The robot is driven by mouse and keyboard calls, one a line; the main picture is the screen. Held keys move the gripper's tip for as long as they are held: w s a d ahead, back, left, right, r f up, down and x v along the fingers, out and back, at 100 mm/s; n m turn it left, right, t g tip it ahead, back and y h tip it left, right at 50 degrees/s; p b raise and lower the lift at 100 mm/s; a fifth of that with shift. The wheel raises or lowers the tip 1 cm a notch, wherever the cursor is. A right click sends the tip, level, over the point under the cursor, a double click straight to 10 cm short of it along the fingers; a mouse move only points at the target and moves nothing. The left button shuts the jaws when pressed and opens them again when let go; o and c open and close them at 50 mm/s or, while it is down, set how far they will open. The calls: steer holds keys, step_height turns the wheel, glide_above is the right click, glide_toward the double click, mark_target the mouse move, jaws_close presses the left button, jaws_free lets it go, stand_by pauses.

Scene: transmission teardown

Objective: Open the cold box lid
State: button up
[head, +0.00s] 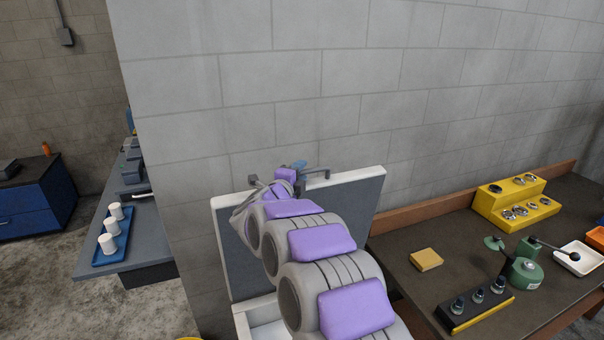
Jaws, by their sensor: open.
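The cold box lid (357,210) stands upright in front of the block wall, with its dark grey panel and white rim facing me. Part of the white cold box (264,318) shows below it, and my arm hides most of the box and the middle of the lid. My gripper (290,177) is at the lid's top edge, with its dark fingers spread apart. I see nothing held between them. I cannot tell whether the gripper touches the lid.
A dark workbench (395,262) at the right holds a yellow stepped rack (513,203), a yellow block (426,259), a green tool (524,272) and a white tray (580,258). At the left, a grey table (160,238) holds a blue tray (98,258) with white cups.

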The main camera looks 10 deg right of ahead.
mark_target(312, 170)
steer(key=shift+a, duration=0.1)
steer(key=shift+c, duration=0.7)
steer(key=shift+d, duration=0.3)
steer(key=shift+c, duration=0.7)
steer(key=shift+d, duration=1.25)
steer(key=c, duration=0.3)
steer(key=shift+d, duration=0.3)
steer(key=shift+c, duration=0.7)
steer(key=shift+a+f, duration=0.1)
steer(key=shift+a, duration=0.3)
jaws_close()
steer(key=shift+f, duration=0.1)
